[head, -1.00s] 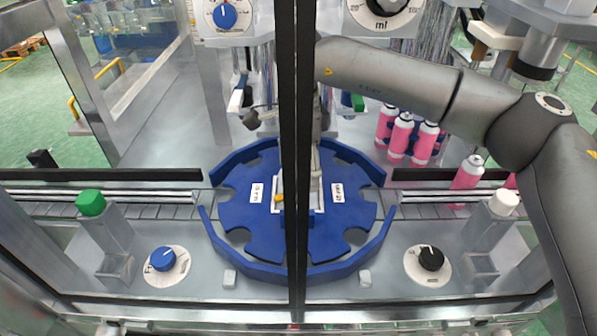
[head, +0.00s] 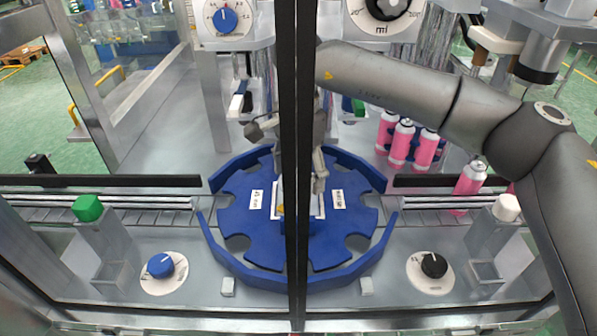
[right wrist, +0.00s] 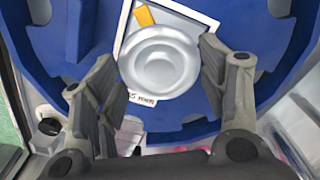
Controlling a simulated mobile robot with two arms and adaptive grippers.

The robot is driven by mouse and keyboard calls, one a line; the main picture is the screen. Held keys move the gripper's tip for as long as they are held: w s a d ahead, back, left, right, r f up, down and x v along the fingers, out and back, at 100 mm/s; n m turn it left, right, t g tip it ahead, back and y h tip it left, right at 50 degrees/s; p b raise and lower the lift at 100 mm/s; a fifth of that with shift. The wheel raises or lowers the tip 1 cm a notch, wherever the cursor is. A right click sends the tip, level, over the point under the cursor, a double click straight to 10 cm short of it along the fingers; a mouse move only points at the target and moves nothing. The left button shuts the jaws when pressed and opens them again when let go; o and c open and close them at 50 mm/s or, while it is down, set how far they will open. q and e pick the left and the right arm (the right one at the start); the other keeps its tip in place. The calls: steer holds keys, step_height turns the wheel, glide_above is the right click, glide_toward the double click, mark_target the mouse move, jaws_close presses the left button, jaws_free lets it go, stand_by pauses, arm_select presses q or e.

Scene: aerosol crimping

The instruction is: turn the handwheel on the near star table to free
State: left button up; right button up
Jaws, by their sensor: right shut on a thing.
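The near star table (head: 240,222) is a blue notched disc behind the glass in the head view. In the right wrist view its blue surface (right wrist: 262,45) surrounds a white square outline with a yellow mark. The handwheel (right wrist: 160,62) is a round silver-grey knob inside that outline. My right gripper (right wrist: 165,75) is shut on the handwheel, with one finger on either side of it. In the head view the right gripper (head: 317,178) is over the table's centre, partly behind the dark upright post, which hides most of the handwheel. My left gripper is out of view.
The dark post (head: 296,120) crosses in front of the table. Pink cans (head: 405,140) stand behind right, and another can (head: 468,185) is on the right conveyor. A blue knob (head: 160,265) and a black knob (head: 434,265) sit in front. A blue guide (head: 262,278) rings the table.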

mark_target(298, 178)
steer(key=o, duration=1)
step_height(298, 178, up, 12)
stand_by(0.4)
